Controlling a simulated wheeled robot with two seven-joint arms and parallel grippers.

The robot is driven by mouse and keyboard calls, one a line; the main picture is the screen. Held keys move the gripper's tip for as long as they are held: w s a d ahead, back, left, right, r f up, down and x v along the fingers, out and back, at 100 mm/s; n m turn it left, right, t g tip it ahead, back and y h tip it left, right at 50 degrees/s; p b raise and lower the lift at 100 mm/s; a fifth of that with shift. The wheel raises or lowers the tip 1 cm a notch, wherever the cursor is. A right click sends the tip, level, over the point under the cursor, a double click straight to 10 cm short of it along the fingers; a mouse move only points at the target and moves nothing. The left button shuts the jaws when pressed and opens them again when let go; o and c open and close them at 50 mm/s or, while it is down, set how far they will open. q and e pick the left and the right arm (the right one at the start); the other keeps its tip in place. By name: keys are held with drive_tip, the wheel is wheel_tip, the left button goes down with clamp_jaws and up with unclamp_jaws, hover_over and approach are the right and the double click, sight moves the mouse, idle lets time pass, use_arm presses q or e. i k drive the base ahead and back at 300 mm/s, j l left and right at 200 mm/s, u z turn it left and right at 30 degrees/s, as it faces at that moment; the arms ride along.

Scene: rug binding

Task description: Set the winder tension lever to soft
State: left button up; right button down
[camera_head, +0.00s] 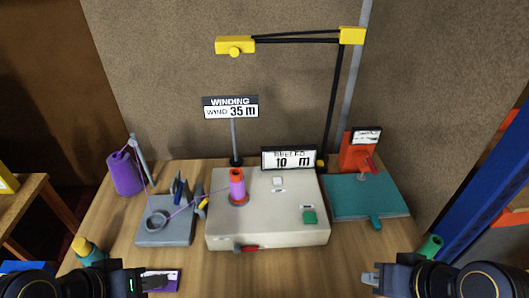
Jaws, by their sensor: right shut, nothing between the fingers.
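The winder is a cream box (285,235) in the middle of the table, with an orange spool holding purple yarn (237,186) on top. A small red lever (249,248) sits low on its front face, left of centre; its setting marks are too small to read. My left gripper (157,283) is at the bottom left, by a dark purple label card, apart from the lever; its fingers are too unclear to judge. My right gripper (369,279) is shut and empty at the bottom right, in front of the winder and apart from it.
A grey yarn-guide plate (165,235) stands left of the winder, with a purple cone (125,174) behind. A teal base with an orange unit (357,152) stands right. A sign (230,107) reads 35 m; a display (288,158) reads 10 m. The front middle table is clear.

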sight(204, 203)
drive_tip(key=i+j, duration=0.1)
drive_tip(key=j, duration=0.3)
drive_tip(key=i+j, duration=0.1)
drive_tip(key=j, duration=0.3)
drive_tip(key=k+u, duration=0.1)
drive_tip(key=u, duration=1)
